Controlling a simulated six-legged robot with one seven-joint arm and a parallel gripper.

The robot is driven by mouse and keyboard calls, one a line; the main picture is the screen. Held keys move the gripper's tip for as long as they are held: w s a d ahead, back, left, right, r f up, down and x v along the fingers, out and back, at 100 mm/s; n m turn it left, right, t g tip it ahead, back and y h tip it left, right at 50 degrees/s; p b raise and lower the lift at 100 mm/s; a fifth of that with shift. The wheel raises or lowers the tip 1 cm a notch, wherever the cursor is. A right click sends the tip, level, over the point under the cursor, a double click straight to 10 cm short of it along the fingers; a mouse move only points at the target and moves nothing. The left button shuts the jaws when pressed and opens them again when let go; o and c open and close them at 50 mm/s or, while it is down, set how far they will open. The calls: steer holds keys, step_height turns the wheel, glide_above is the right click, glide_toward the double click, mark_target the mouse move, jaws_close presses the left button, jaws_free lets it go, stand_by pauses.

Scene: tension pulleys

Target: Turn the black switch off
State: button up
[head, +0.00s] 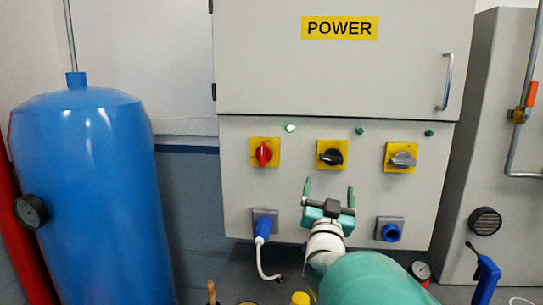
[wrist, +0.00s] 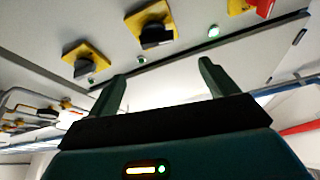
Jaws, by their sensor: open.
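The black switch (head: 331,157) is a rotary knob on a yellow plate, the middle of three on the grey power cabinet. Its handle lies roughly sideways in the head view. It also shows in the wrist view (wrist: 156,37), above and beyond the fingers. My gripper (head: 330,187) is open and empty, with its two green fingers apart. It is below the black switch in the head view. In the wrist view the fingers (wrist: 160,72) do not touch any switch.
A red switch (head: 263,153) is left of the black one, and a grey switch (head: 403,159) right. The left indicator light (head: 290,128) glows brightly. A plugged blue connector (head: 263,226) and blue socket (head: 391,232) are lower. A blue tank (head: 85,190) stands left.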

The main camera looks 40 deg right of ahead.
mark_target(332, 159)
steer(key=shift+m, duration=0.3)
steer(key=x, duration=1.3)
steer(key=shift+d+r, duration=0.15)
steer(key=shift+d, duration=0.2)
